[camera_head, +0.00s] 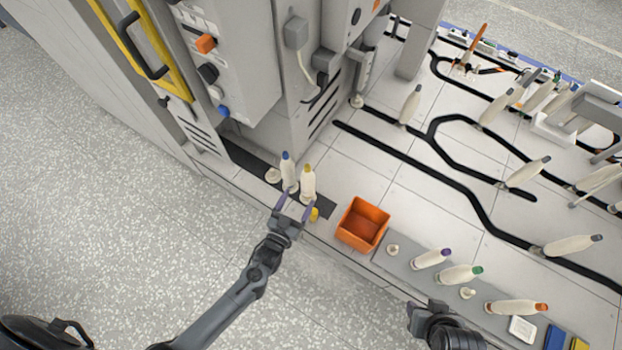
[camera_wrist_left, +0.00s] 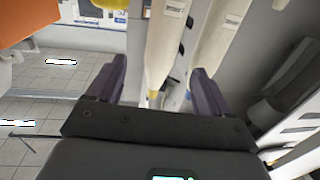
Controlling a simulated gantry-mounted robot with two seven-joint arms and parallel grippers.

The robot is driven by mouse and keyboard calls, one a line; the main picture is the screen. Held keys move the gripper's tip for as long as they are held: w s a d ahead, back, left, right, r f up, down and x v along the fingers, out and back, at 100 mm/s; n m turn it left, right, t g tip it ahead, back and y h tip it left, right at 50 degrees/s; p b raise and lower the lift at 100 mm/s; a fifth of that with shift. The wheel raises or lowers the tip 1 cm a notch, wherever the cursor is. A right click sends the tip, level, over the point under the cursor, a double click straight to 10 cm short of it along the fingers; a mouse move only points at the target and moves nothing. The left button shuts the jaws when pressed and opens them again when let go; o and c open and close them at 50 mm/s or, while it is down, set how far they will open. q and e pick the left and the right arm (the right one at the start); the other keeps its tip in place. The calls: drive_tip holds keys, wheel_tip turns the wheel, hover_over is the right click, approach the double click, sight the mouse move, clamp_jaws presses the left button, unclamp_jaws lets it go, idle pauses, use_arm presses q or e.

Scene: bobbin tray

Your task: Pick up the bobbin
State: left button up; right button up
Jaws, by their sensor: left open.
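Two cream bobbins stand side by side on a dark strip by the machine in the head view: a blue-tipped one (camera_head: 288,172) and a yellow-tipped one (camera_head: 307,184). My left gripper (camera_head: 295,203) is open at the near side of their lower ends. In the left wrist view, a bobbin with a yellowish end (camera_wrist_left: 167,45) appears between the open purple fingers (camera_wrist_left: 157,86), with no clear contact. A second bobbin (camera_wrist_left: 217,45) is just right of it. My right gripper (camera_head: 430,318) is partly in view at the bottom; its jaws cannot be made out.
An orange bin (camera_head: 346,236) stands right of the left gripper; it also shows in the left wrist view (camera_wrist_left: 28,22). A grey tray (camera_head: 408,262) holds several bobbins with purple, green and orange tips. A yellow knob (camera_head: 314,214) is close beside the gripper. The machine (camera_head: 300,95) rises behind.

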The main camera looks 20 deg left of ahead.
sight(305, 188)
use_arm(q)
drive_tip(key=shift+w+a+f+b, duration=0.15)
drive_tip(key=shift+w+b, duration=0.1)
drive_tip(key=shift+w, duration=0.3)
drive_tip(key=shift+w+d+f+b, duration=0.1)
drive_tip(key=shift+w+b, duration=0.1)
drive_tip(key=shift+w, duration=0.35)
drive_tip(key=shift+w+r, duration=0.1)
drive_tip(key=shift+w, duration=0.45)
drive_tip(key=shift+w+f+b, duration=0.25)
drive_tip(key=shift+w+b, duration=0.25)
drive_tip(key=shift+b, duration=0.1)
drive_tip(key=w+b, duration=0.2)
drive_tip(key=w, duration=0.1)
drive_tip(key=shift+w+f+b, duration=0.3)
drive_tip(key=shift+f+b, duration=0.05)
drive_tip(key=shift+f, duration=0.05)
drive_tip(key=shift+w+d+r, duration=0.15)
drive_tip(key=shift+w+d, duration=0.05)
drive_tip(key=shift+w, duration=0.25)
drive_tip(key=shift+s, duration=0.1)
drive_tip(key=shift+c, duration=0.7)
drive_tip(key=c, duration=1)
use_arm(e)
drive_tip(key=f, duration=0.5)
drive_tip(key=shift+s+a+f, duration=0.2)
drive_tip(key=shift+s+f, duration=0.05)
drive_tip(key=shift+f, duration=0.15)
